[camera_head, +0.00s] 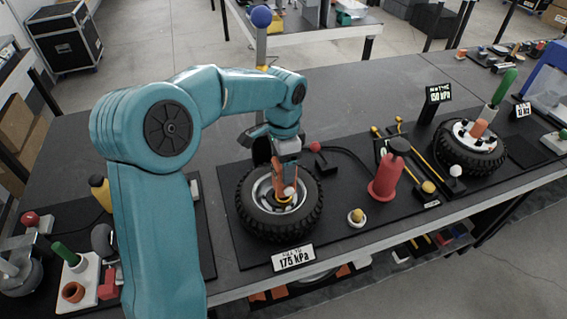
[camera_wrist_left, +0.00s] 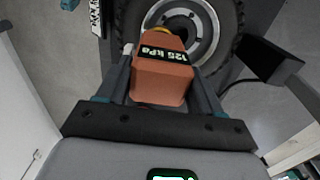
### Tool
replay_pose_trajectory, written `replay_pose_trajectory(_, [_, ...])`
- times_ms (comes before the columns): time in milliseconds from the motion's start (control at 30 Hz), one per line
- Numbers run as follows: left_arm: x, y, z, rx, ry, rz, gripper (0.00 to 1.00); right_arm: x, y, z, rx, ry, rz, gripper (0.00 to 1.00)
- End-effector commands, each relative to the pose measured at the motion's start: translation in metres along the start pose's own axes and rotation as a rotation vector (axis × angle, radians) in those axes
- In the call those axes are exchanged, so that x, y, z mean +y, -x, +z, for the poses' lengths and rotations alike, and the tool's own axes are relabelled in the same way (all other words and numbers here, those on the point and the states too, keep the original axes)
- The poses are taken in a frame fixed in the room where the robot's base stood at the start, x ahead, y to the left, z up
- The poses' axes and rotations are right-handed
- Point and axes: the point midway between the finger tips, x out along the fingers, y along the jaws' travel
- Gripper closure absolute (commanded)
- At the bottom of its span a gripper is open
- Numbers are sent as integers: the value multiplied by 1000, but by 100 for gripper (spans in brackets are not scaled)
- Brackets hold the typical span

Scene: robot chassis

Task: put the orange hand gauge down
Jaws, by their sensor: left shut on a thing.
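The orange hand gauge (camera_wrist_left: 162,75) is between the two fingers of my left gripper (camera_wrist_left: 168,62), which is shut on it. Its display reads 125 kPa in the left wrist view. In the head view the gauge (camera_head: 286,172) is over the left wheel (camera_head: 247,206), near the hub. The wheel lies flat on a black mat, and its rim and tyre also show in the left wrist view (camera_wrist_left: 232,22). I cannot tell whether the gauge touches the wheel. My right gripper is not in view.
A sign reading 175 kPa (camera_head: 293,258) stands before the left wheel. A red pump (camera_head: 386,178) and a small yellow-topped knob (camera_head: 356,217) are to its right. Another wheel (camera_head: 468,150) lies farther right with a 150 kPa sign (camera_head: 439,93). The grey tabletop behind is largely clear.

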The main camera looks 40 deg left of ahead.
Motion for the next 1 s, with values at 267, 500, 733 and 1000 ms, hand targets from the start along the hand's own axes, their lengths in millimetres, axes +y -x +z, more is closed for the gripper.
replay_pose_trajectory(267, [0,-2,0,1,1,-1,100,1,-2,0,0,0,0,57])
replay_pose_trajectory(500, [0,-3,0,0,1,0,8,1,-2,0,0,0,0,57])
replay_pose_trajectory(733, [0,2,0,1,1,0,8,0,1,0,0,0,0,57])
replay_pose_trajectory(1000, [-1,52,-1,5,1,-4,8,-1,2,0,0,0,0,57])
